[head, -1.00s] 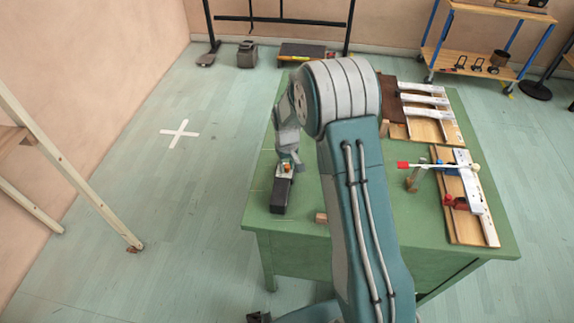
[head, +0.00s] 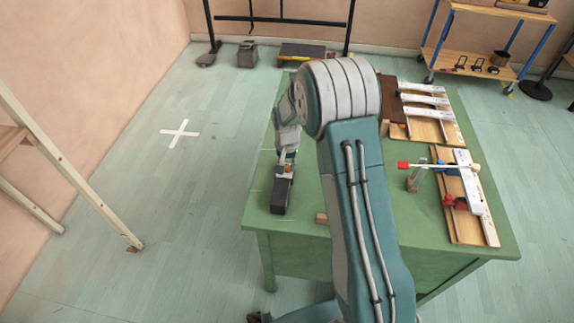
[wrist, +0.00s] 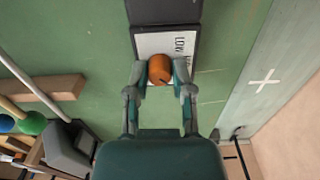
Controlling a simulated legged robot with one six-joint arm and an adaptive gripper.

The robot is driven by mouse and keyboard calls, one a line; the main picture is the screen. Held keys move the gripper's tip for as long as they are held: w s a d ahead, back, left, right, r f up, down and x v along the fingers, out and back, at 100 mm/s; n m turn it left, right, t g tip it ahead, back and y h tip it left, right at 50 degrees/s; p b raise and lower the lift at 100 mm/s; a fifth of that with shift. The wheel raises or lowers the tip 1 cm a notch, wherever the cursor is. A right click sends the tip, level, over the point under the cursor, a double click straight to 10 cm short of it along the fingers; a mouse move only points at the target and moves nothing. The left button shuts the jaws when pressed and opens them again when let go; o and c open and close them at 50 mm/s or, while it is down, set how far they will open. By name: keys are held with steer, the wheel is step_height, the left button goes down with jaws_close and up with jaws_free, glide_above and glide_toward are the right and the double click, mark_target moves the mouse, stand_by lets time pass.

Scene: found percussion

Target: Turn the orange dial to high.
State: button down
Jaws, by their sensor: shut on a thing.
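The orange dial (wrist: 160,69) sits on a white labelled plate on a dark box (wrist: 163,12). In the wrist view my gripper (wrist: 160,72) has one finger on each side of the dial and is shut on it. The word LOW shows on the plate to the right of the dial; other lettering is too small or hidden to read. In the head view the dark box (head: 278,196) lies at the left side of the green table, with my gripper (head: 285,170) over its far end. The dial (head: 287,168) is only partly visible there.
Wooden boards with white bars (head: 428,125) and a board with a red-tipped stick (head: 462,205) lie at the table's right side.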

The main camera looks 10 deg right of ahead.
steer(key=shift+w, duration=0.2)
steer(key=shift+c, duration=2.4)
jaws_free()
step_height(320, 180, up, 12)
steer(key=shift+a+f, duration=0.1)
